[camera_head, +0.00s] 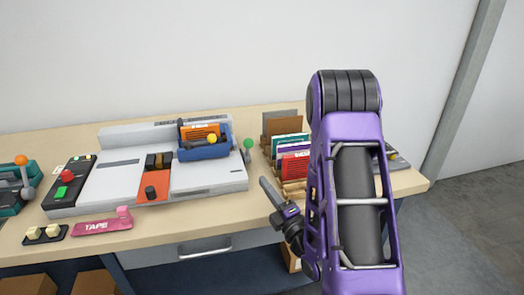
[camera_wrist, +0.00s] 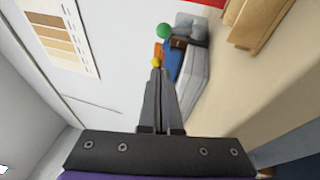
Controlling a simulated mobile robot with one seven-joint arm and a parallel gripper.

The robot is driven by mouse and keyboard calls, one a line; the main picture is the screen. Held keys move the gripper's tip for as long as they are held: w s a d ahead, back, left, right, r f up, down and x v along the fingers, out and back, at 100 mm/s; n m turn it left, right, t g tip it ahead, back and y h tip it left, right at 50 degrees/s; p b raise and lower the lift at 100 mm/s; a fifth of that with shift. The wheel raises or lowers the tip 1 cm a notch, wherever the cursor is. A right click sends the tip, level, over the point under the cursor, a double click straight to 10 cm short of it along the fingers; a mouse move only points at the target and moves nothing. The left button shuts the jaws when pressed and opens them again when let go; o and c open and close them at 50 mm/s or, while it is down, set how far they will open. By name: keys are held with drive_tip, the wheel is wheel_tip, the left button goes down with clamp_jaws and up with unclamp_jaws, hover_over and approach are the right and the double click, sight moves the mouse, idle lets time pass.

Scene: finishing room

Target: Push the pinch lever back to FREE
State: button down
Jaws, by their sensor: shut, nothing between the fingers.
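A lever with a green knob (camera_head: 248,145) stands at the right end of the pale grey machine (camera_head: 120,182). The knob also shows in the wrist view (camera_wrist: 164,31), beyond my fingertips. A yellow knob (camera_head: 211,138) sits by the blue tray on the machine; it appears just past my fingertips in the wrist view (camera_wrist: 156,63). No FREE label is readable, so I cannot tell which lever is the pinch lever or how it is set. My gripper (camera_head: 264,183) is shut and empty, near the table's front edge, apart from both knobs.
A wooden rack of coloured cards (camera_head: 290,165) stands right of the machine, close to my arm. A pink tape dispenser (camera_head: 104,222) and an orange-knobbed lever unit (camera_head: 22,161) are at left. Bare tabletop (camera_head: 215,222) lies in front of the machine.

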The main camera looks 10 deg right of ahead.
sight(250, 146)
drive_tip(key=shift+s+d+f+m+t+h, duration=0.15)
drive_tip(key=shift+s+d+f+m+h, duration=0.1)
drive_tip(key=shift+s+d+m+h, duration=0.25)
drive_tip(key=shift+s+d+f+m+t+h, duration=0.2)
drive_tip(key=shift+d+h, duration=0.1)
drive_tip(key=shift+d, duration=0.35)
drive_tip(key=shift+w, duration=0.1)
drive_tip(key=shift+w+a, duration=0.2)
drive_tip(key=shift+w, duration=0.3)
drive_tip(key=shift+x, duration=0.8)
drive_tip(key=x, duration=1.1)
drive_tip(key=shift+w+r, duration=0.2)
drive_tip(key=shift+r, duration=0.05)
drive_tip(key=shift+r, duration=0.15)
